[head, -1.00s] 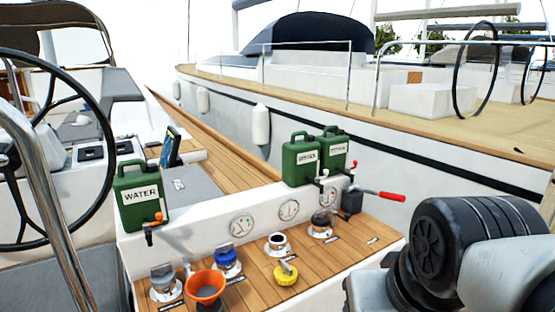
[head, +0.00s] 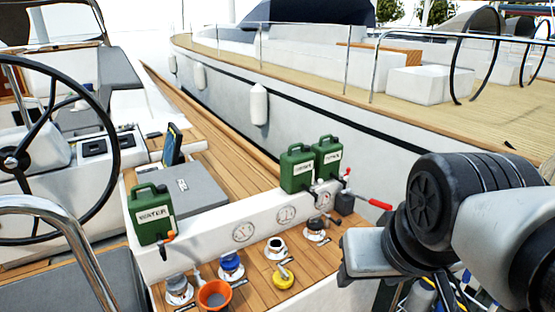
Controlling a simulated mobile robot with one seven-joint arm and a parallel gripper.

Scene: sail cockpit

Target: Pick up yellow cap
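The yellow cap (head: 284,279) lies on the wooden shelf (head: 259,291) of the cockpit, at the lower middle of the head view. A small grey piece sticks up from its top. My arm (head: 430,215) fills the right side of the view, well to the right of the cap. My gripper cannot be made out, so whether it is open or holds anything is not shown. Nothing covers the cap.
Around the cap are an orange funnel (head: 213,295), a blue-topped fitting (head: 231,264) and open deck fittings (head: 276,247). Green jugs (head: 150,212) stand above on the white ledge. A red-handled lever (head: 376,203) sticks out right. A steering wheel (head: 110,150) stands left.

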